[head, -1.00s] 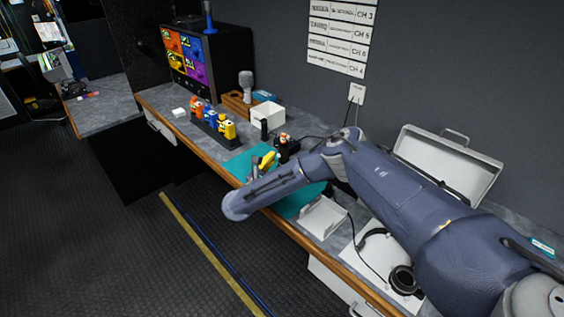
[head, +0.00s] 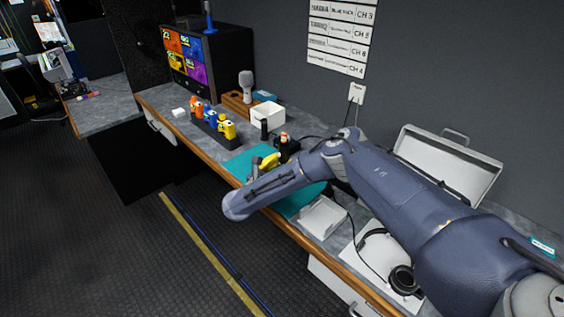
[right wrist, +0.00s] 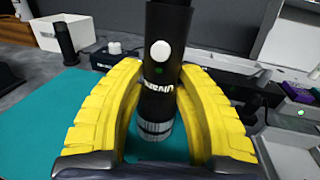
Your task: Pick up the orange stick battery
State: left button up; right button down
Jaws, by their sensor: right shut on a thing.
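My right gripper (right wrist: 158,105) has yellow ribbed fingers, closed around a black cylinder (right wrist: 160,90) with white lettering, a white round button, a small green light and a silver ribbed lower end. The cylinder stands upright in the right wrist view, above the teal mat (right wrist: 40,125). In the head view the right gripper (head: 270,160) is over the mat, partly hidden by my arm. A small orange-red top shows on a black holder (head: 284,148) just behind the gripper. My left gripper is not in view.
A black rack (head: 205,127) with orange, blue and yellow items stands left of the mat. A white box (head: 268,115) and a dark upright cylinder (head: 264,130) are behind. A white tray (head: 322,217), headphones (head: 402,279) and an open case (head: 447,165) lie to the right.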

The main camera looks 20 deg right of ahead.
dwell(0.3)
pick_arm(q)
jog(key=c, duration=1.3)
